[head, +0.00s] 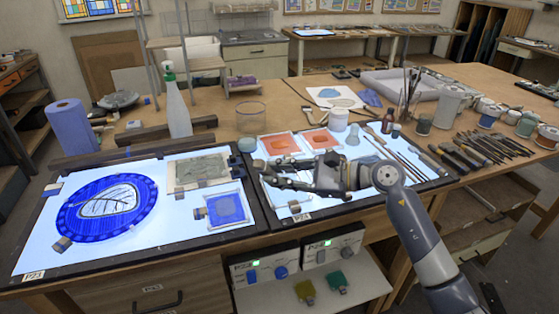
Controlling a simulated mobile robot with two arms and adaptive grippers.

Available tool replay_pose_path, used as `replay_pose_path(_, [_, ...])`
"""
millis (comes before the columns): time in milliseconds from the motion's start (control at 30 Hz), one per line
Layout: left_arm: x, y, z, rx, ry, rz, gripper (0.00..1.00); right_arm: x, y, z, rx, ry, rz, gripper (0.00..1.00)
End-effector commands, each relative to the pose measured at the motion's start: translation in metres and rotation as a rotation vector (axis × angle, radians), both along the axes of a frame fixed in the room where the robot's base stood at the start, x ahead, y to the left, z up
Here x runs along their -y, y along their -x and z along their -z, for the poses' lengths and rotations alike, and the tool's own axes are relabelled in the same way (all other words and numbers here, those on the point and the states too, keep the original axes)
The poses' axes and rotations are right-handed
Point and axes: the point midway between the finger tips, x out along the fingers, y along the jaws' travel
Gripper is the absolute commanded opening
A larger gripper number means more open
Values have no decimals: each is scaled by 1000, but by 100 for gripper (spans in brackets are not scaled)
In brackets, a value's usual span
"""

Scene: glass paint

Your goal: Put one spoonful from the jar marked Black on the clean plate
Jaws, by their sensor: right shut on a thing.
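My right gripper (268,178) reaches left over the right light table (340,200). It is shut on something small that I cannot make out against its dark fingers. Several jars stand at the right, such as a blue-banded one (487,117) and a green-banded one (526,124). A white jar (338,120) stands behind the right light table. I cannot read any jar label, so the one marked Black cannot be told. Two plates with orange paint (281,144) lie behind the gripper. I cannot make out a clean plate; the gripper and arm hide part of the table.
The left light table (120,250) holds a round blue glass piece (107,210), a blue-painted plate (226,209) and a greyish plate (202,170). A spray bottle (177,105) and a blue roll (72,127) stand behind. Brushes and tools (490,147) crowd the right.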

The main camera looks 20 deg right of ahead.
Motion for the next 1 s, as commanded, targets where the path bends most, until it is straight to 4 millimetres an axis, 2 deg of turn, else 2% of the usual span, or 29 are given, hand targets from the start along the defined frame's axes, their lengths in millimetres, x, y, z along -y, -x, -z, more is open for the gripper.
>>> replay_pose_path(33, [7,-3,4,5,8,1,77,5,-15,-4,18,23,15,0])
replay_pose_path(100, [14,-6,6,10,16,2,77,10,-29,-9,32,43,34,0])
replay_pose_path(300, [15,-7,9,12,18,4,77,20,-49,-15,49,71,65,0])
replay_pose_path(467, [5,-5,15,9,7,4,77,21,-51,-4,50,72,68,0])
replay_pose_path(733, [-1,-2,30,2,-1,-1,77,20,-51,28,50,70,68,0])
replay_pose_path(1000, [0,-1,31,2,1,-1,77,21,-51,33,52,72,67,0])
